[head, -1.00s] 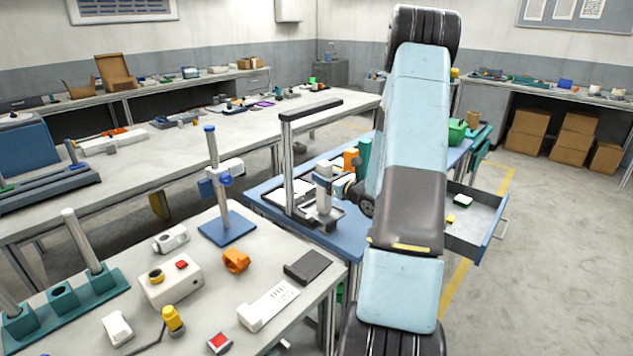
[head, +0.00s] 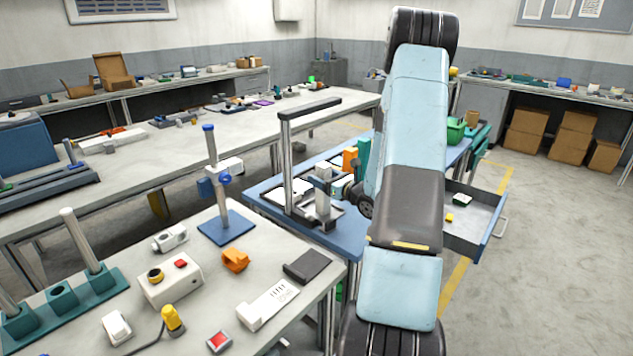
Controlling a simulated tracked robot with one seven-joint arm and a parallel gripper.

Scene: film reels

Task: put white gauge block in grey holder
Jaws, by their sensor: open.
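A pale upright block (head: 322,201), which looks like the white gauge block, stands at a low dark grey frame, perhaps the grey holder (head: 330,222), on the blue bench. At this size I cannot tell whether it is seated in it. Another small white block (head: 323,171) shows just behind it. My gripper (head: 343,188) is small and partly hidden by my arm. It is open, to the right of the pale block, with no object visible between its fingers. I cannot tell whether it touches the block.
A tall black-topped post frame (head: 288,165) rises left of the block. Orange (head: 350,158) and green pieces stand behind my gripper. An open drawer (head: 484,222) with small items sticks out at right. A crowded grey table (head: 205,285) fills the near left.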

